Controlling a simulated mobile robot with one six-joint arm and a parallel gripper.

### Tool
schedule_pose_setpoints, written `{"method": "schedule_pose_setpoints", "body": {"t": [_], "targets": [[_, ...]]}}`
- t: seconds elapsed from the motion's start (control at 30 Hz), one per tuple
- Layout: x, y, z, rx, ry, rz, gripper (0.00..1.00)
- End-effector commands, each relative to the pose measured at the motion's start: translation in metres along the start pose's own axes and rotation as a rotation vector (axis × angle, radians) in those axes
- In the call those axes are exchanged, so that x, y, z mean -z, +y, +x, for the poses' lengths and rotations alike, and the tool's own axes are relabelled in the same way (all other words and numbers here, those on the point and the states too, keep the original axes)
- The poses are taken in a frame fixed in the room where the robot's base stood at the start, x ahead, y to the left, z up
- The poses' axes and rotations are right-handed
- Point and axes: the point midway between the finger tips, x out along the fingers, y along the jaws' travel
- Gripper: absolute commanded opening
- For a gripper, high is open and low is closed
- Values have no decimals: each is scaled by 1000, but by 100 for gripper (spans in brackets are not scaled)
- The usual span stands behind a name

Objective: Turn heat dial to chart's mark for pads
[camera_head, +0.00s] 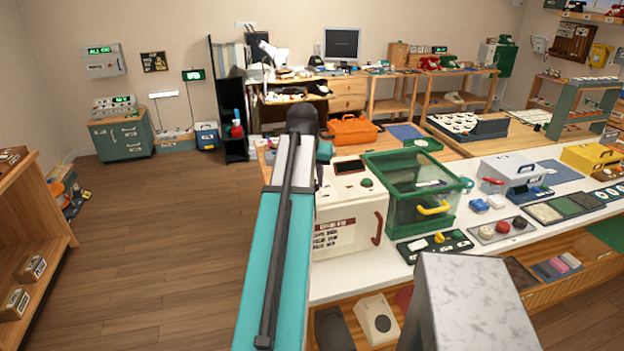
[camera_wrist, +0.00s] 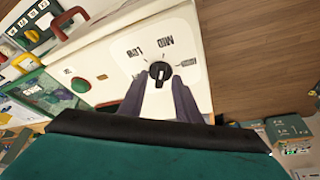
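A black heat dial (camera_wrist: 160,71) sits on a white panel in the wrist view, with a pale pointer line on its knob.
A green clear-sided box (camera_head: 408,190) with a yellow handle stands right of the white box on the white counter. An orange case (camera_head: 353,130) is behind. Wooden floor left of the counter is clear.

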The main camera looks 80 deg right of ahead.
Motion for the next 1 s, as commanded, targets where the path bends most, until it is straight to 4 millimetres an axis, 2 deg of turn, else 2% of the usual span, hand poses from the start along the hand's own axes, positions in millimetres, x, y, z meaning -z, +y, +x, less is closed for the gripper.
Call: {"method": "schedule_pose_setpoints", "body": {"t": [0.27,1.0], "targets": [[0,0,-22,0,3,0,30],[0,0,-102,0,2,0,30]]}}
